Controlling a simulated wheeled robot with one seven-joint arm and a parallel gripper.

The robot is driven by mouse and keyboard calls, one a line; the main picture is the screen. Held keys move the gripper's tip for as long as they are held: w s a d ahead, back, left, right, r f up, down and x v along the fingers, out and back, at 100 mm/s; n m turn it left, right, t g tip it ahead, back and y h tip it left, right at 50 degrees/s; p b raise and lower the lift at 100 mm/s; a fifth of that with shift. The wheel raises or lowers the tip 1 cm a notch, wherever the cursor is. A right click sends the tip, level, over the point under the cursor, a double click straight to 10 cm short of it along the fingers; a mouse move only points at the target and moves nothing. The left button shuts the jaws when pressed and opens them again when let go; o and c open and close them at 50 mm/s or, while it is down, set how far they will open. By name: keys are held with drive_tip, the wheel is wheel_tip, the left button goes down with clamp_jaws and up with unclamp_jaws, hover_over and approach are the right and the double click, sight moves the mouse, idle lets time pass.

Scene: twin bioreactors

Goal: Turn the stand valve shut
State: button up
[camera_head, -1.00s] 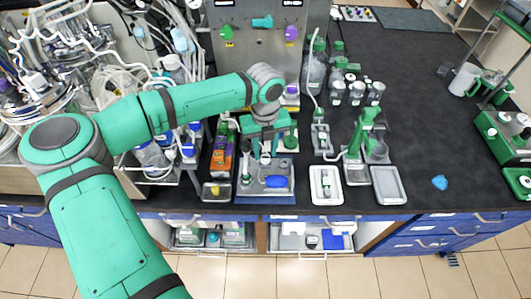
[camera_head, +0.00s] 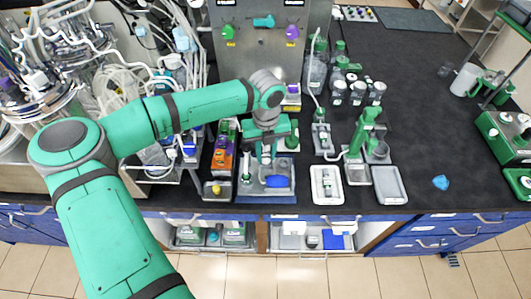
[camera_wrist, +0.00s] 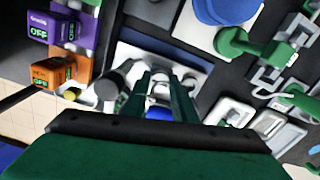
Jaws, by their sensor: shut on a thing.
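My gripper (camera_head: 266,158) points down over a small stand on a blue-edged tray (camera_head: 249,195) at the front of the bench. In the wrist view, its two dark green fingers (camera_wrist: 160,90) are close together around a small part of the stand. I take this part to be the stand valve; the fingers hide most of it, so its handle angle cannot be told. A blue piece (camera_head: 277,182) lies on the tray just in front of the gripper. Blue also shows between the fingers in the wrist view (camera_wrist: 158,113).
Orange and purple boxes (camera_head: 222,160) stand close left of the tray. A white tray (camera_head: 326,197), a grey tray (camera_head: 388,198) and a green stand (camera_head: 362,135) are to the right. A steel panel with coloured valves (camera_head: 262,40) rises behind.

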drive_tip(key=shift+d, duration=0.1)
drive_tip(key=m, duration=0.6)
drive_tip(key=shift+w, duration=0.25)
drive_tip(key=shift+s+d+m, duration=0.1)
drive_tip(key=shift+d+m, duration=0.15)
drive_tip(key=shift+m, duration=0.75)
drive_tip(key=m, duration=0.3)
drive_tip(key=shift+s+a, duration=0.1)
drive_tip(key=shift+a, duration=0.25)
drive_tip(key=m, duration=0.4)
drive_tip(key=shift+d+m, duration=0.2)
drive_tip(key=shift+m, duration=1)
